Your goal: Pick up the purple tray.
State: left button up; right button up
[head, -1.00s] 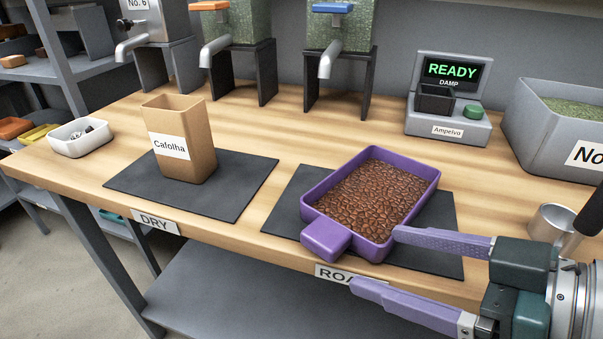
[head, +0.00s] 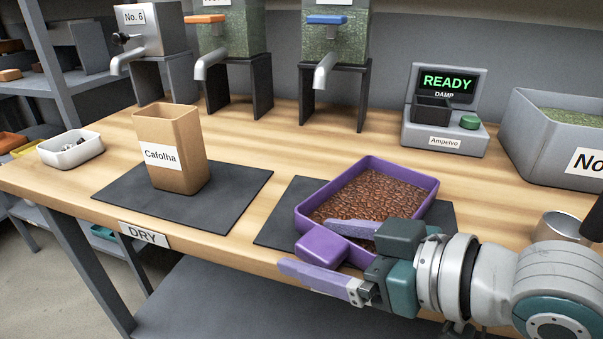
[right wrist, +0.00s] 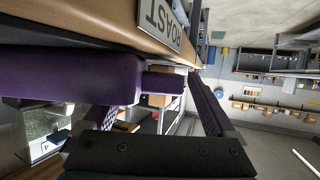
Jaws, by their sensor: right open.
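The purple tray (head: 436,190) is filled with brown roasted beans (head: 370,195) and lies on the right dark mat, its block handle (head: 321,245) toward the bench's front edge. My right gripper (head: 306,243) is open at the handle, one finger on the tray side above it and the other on the near side. I cannot tell whether the fingers touch it. In the right wrist view the tray wall (right wrist: 75,75) fills the left, and the handle (right wrist: 162,83) shows left of one finger (right wrist: 207,105). My left gripper is not in view.
A tan Cafolha container (head: 185,150) stands on the left mat (head: 225,200). A small white tray (head: 72,150) is at far left. The scale reading READY (head: 445,130), a grey bin (head: 560,130) and a metal cup (head: 558,227) are to the right. Dispensers stand behind.

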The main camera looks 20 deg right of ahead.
jog(key=shift+c, duration=0.3)
grip_shut()
dwell(0.3)
